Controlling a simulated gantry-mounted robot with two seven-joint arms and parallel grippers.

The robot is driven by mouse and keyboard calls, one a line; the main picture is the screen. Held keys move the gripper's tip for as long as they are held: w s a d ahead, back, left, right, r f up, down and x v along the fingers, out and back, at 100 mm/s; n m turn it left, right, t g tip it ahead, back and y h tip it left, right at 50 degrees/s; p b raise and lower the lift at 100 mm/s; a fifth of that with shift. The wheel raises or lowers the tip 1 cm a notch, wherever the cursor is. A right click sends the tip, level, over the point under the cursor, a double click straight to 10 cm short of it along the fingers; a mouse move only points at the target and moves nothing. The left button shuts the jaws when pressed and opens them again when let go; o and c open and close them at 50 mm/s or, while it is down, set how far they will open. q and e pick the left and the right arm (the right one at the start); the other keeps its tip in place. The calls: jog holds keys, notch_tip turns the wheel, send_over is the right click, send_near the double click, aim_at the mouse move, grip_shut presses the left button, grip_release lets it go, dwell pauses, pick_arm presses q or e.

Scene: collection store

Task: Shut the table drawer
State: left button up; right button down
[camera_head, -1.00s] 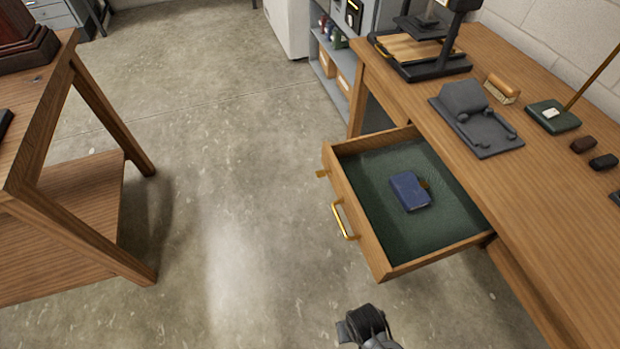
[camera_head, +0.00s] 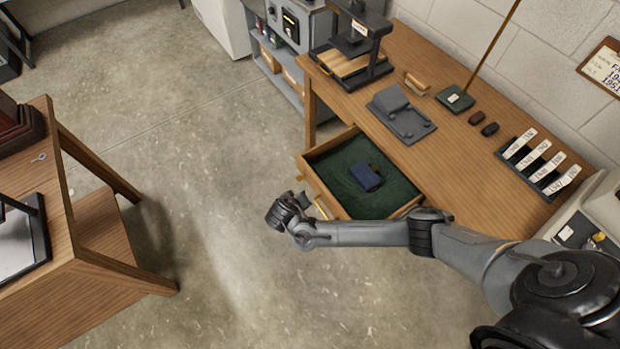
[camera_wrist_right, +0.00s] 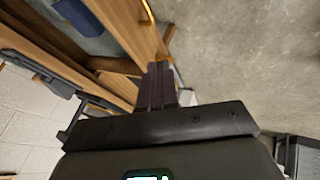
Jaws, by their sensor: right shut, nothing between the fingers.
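The table drawer (camera_head: 321,187) stands pulled out of the wooden worktable (camera_head: 455,95), its green-lined inside visible. A dark blue book (camera_head: 366,177) lies in it. The brass handle (camera_head: 321,209) on its front is partly hidden by my right gripper. My right gripper (camera_head: 301,198) is in front of the drawer front, close to the handle; I cannot tell whether it touches. In the right wrist view its dark fingers (camera_wrist_right: 158,72) are together and empty, beside the wooden drawer front (camera_wrist_right: 128,25). My left gripper is not in view.
On the worktable are a grey padded stand (camera_head: 400,112), a press (camera_head: 352,55), a brush (camera_head: 417,84) and a rack of labels (camera_head: 540,162). Another wooden table (camera_head: 60,215) stands at the left. The floor between the tables is clear.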

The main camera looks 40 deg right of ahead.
jog(key=r, duration=0.1)
jog(key=b, duration=0.4)
send_near(315, 184)
jog(key=a+x, duration=0.1)
jog(key=x, duration=0.3)
jog(key=shift+w+d+f, duration=0.1)
jog(key=shift+d+f, duration=0.15)
jog(key=shift+d, duration=0.35)
